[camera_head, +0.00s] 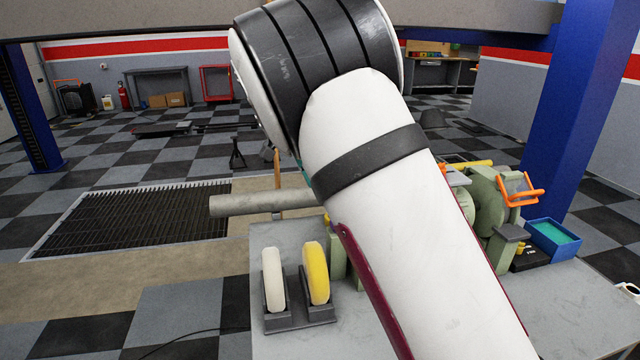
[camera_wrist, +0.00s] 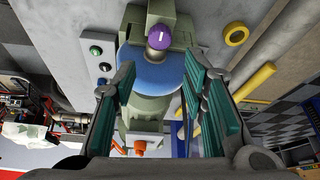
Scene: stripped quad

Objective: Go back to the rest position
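My gripper (camera_wrist: 160,70) shows in the wrist view with its two teal-padded fingers spread apart and nothing between the pads. Beyond the fingers is a green machine (camera_wrist: 165,25) with a purple knob (camera_wrist: 160,37) and a blue round part (camera_wrist: 152,70). I cannot tell how far the fingers are from it. In the head view my white arm crosses the middle of the picture and hides most of my gripper. The green machine (camera_head: 487,200) shows partly behind my arm, to its right.
A grey bench (camera_head: 575,300) holds a stand (camera_head: 300,317) with a white wheel (camera_head: 273,278) and a yellow wheel (camera_head: 316,272). A grey bar (camera_head: 255,203) juts left. An orange handle (camera_head: 520,190) and a blue box (camera_head: 553,240) are at right. A blue column (camera_head: 568,100) stands behind.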

